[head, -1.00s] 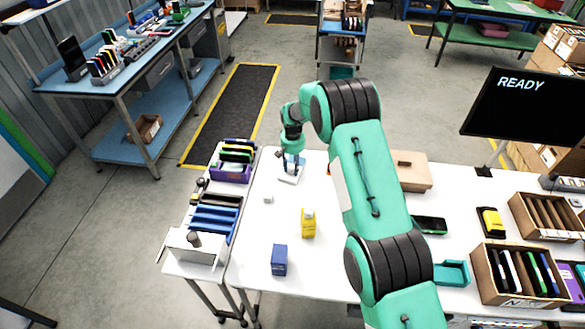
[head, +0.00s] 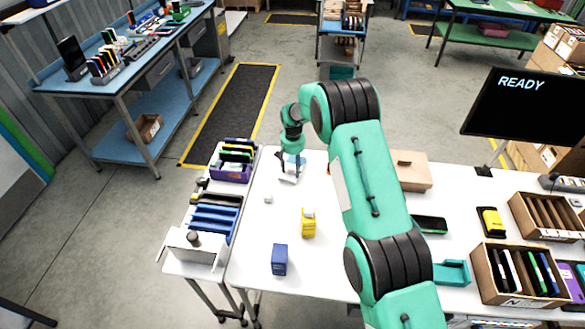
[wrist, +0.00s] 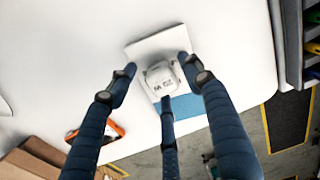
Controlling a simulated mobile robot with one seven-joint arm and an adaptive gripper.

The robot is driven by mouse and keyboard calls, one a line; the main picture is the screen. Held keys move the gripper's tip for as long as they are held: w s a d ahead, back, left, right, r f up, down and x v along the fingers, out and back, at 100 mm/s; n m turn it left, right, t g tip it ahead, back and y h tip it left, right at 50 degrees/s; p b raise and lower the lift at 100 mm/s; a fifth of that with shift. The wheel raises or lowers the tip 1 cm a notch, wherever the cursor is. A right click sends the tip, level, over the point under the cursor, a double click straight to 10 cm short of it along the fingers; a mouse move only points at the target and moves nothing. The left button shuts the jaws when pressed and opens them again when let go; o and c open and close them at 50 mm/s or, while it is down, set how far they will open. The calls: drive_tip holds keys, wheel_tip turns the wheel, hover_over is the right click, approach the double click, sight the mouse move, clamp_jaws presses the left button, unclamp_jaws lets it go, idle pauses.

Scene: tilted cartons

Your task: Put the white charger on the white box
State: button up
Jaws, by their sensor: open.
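The white charger (wrist: 163,74), a small rounded block with dark marks, shows in the wrist view over the white box (wrist: 143,48). The box is flat, with a blue band along one side. The charger looks to be resting on it, but contact underneath is hidden. My gripper (wrist: 159,80) is open, with its blue fingers spread around the charger and gaps visible at the sides. In the head view my gripper (head: 291,160) is low over the white box (head: 288,181) near the table's far left edge; the charger cannot be made out there.
A side rack (head: 215,215) adjoins the left edge. A brown carton (head: 411,171) is right of my arm. An orange-edged item (wrist: 96,131) lies nearby.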

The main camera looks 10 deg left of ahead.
wheel_tip(320, 180, up, 12)
idle(0.7)
drive_tip(key=shift+r, duration=0.1)
idle(0.7)
wheel_tip(320, 180, up, 21)
drive_tip(key=t, duration=0.1)
hover_over(293, 167)
drive_tip(key=s+d, duration=0.7)
drive_tip(key=d, duration=0.4)
drive_tip(key=s+d+r+m+t, duration=0.1)
drive_tip(key=s+d+r+t, duration=0.1)
drive_tip(key=s+d+r, duration=0.95)
drive_tip(key=s+d+r+t, duration=0.1)
drive_tip(key=s+d+r, duration=0.25)
drive_tip(key=s, duration=0.55)
drive_tip(key=s+d+r, duration=0.2)
drive_tip(key=s+r, duration=0.2)
drive_tip(key=s, duration=0.4)
drive_tip(key=s+d+f, duration=0.2)
drive_tip(key=s, duration=0.7)
drive_tip(key=s+d+f+m+t, duration=0.1)
drive_tip(key=s+d, duration=0.2)
drive_tip(key=s, duration=0.6)
drive_tip(key=shift+s+d+f+t, duration=0.2)
drive_tip(key=shift+f+t, duration=0.1)
drive_tip(key=shift+f, duration=0.05)
